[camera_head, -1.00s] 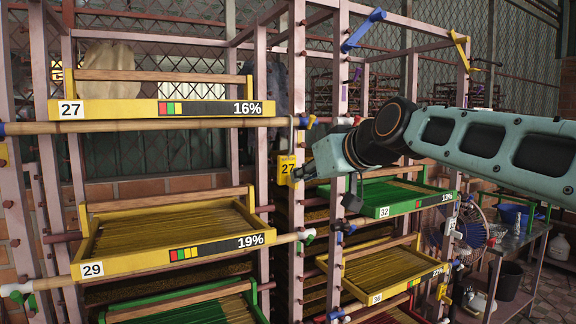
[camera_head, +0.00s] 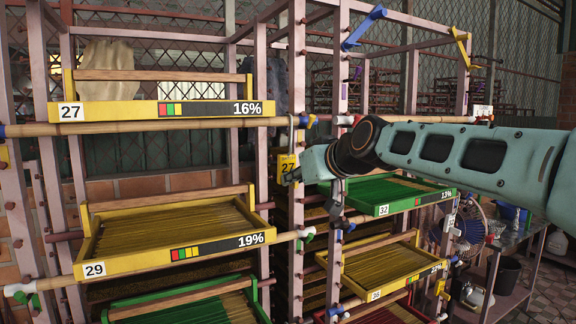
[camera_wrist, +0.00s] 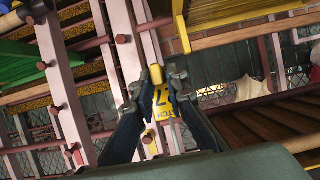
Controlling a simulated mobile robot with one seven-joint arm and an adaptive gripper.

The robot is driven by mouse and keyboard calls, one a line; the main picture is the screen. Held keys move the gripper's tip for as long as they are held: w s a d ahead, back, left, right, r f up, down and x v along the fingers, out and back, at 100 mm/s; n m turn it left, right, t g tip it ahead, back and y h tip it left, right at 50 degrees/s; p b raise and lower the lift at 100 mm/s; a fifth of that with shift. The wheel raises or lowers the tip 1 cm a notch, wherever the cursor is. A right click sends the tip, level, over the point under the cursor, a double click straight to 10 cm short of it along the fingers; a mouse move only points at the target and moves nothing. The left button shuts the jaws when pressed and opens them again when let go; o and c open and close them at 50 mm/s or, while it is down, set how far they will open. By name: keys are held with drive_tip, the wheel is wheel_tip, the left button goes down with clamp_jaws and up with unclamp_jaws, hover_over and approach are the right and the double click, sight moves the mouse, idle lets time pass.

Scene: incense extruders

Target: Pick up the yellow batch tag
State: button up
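The yellow batch tag (camera_head: 287,163), marked 27, hangs from the rack's upright in the head view, with its lower part near my gripper (camera_head: 290,180). In the wrist view the tag (camera_wrist: 165,103) appears at an angle between the two fingers of my gripper (camera_wrist: 150,88), closer to the right finger. The fingers stand apart, so my gripper is open. I cannot tell whether either finger touches the tag. My gripper partly hides the tag's lower edge in the head view.
Pink rack uprights (camera_head: 298,70) stand right behind the tag. A yellow tray 27 (camera_head: 130,108) and a yellow tray 29 (camera_head: 150,258) jut out on the left. A green tray 32 (camera_head: 412,203) lies below my arm. A bamboo pole (camera_head: 200,124) crosses beside the tag.

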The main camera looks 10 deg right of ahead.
clamp_jaws()
drive_tip(key=shift+r, duration=0.1)
